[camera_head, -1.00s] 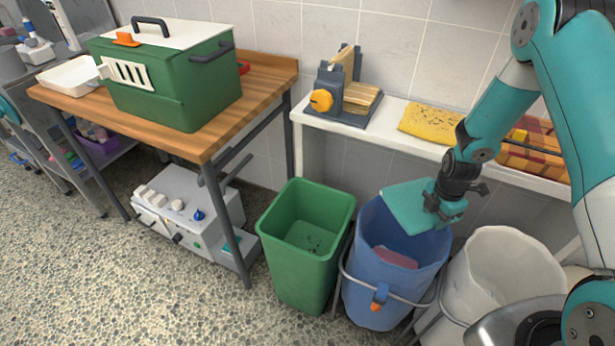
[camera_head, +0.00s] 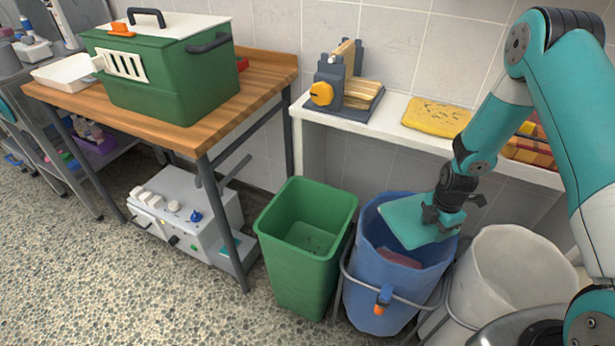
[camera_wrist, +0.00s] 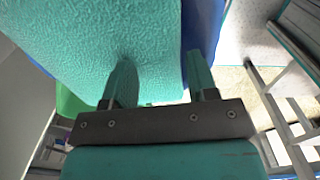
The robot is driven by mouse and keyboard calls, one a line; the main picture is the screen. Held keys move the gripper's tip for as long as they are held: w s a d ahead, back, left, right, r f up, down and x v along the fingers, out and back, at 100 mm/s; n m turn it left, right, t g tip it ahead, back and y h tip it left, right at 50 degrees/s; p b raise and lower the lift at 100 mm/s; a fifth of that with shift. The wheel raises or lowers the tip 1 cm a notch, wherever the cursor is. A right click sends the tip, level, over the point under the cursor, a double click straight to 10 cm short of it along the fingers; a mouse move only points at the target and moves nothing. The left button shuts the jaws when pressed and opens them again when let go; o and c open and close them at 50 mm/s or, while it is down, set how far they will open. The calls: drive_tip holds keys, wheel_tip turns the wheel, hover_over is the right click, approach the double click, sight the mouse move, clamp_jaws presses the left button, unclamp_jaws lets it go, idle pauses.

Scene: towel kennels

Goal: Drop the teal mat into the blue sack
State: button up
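The teal mat (camera_head: 408,222) is in my gripper (camera_head: 442,218) and juts out to the left, over the mouth of the blue sack (camera_head: 375,285). My gripper is shut on the mat's right end. The mat hangs tilted at about rim height, and I cannot tell whether its lower edge is inside. The blue sack stands open in a metal frame, with a pinkish cloth (camera_head: 400,258) inside. In the wrist view the mat (camera_wrist: 80,45) fills the upper left, between and past the fingers, and hides most of the sack (camera_wrist: 203,25).
A green bin (camera_head: 300,268) stands left of the sack, and a white sack (camera_head: 510,275) stands close on its right. Behind is a white shelf (camera_head: 390,130) with a yellow cloth (camera_head: 438,117). A wooden table (camera_head: 205,135) with a green carrier (camera_head: 170,75) is at left.

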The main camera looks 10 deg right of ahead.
drive_tip(key=shift+o, duration=1.2)
wheel_tip(320, 180, up, 17)
drive_tip(key=shift+r, duration=0.2)
